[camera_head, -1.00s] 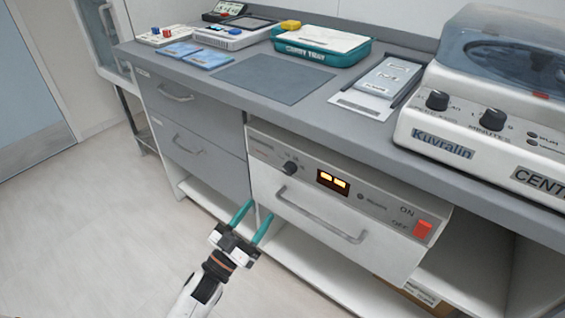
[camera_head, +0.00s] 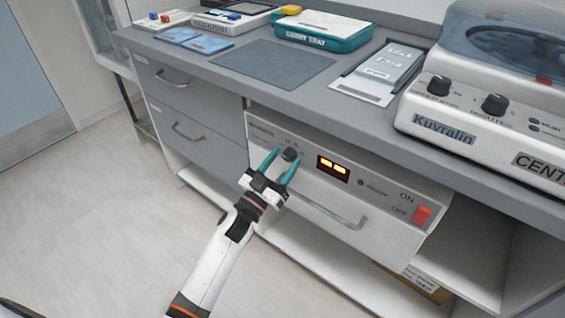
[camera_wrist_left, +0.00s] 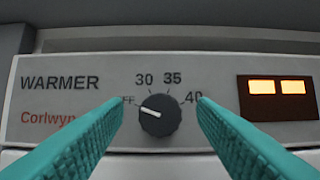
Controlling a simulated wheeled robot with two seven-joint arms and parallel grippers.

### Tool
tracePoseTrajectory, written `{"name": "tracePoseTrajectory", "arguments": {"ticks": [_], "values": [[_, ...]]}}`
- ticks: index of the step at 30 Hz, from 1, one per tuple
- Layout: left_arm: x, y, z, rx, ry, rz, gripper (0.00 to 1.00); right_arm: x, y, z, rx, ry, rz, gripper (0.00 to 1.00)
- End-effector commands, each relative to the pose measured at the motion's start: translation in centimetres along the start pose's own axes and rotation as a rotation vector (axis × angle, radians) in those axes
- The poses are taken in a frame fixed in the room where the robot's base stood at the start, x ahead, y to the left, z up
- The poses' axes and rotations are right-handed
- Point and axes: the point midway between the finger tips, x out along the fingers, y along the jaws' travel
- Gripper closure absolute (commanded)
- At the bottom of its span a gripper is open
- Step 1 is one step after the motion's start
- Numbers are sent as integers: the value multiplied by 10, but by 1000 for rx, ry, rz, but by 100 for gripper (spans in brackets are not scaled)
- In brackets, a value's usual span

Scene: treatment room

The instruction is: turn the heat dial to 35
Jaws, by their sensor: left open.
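The heat dial (camera_head: 290,154) is a black round knob on the grey warmer panel (camera_head: 375,189) under the counter. In the left wrist view the dial (camera_wrist_left: 160,114) has a white pointer line toward the left, near the OFF mark. The marks 30, 35 and 40 run around its top, with 35 just right of top. My left gripper (camera_head: 281,162) is open with teal fingers, one on each side of the dial in the picture. In the left wrist view its fingers (camera_wrist_left: 160,112) show clear gaps to the dial. My right gripper is not in view.
Right of the dial are a lit amber display (camera_head: 333,168) and a red switch (camera_head: 422,216) by ON and OFF. A drawer handle (camera_head: 325,208) lies below. The counter (camera_head: 215,73) juts out above the panel.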

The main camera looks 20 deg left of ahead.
Motion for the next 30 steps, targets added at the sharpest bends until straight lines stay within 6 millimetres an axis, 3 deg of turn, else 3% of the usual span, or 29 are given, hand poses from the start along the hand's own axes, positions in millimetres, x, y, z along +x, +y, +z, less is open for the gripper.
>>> {"name": "tracePoseTrajectory", "arguments": {"ticks": [6,15,30], "values": [[0,0,0,0,0,0,48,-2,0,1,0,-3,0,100],[0,0,0,0,0,0,92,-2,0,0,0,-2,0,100],[1,2,1,145,0,-61,92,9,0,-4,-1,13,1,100]]}}
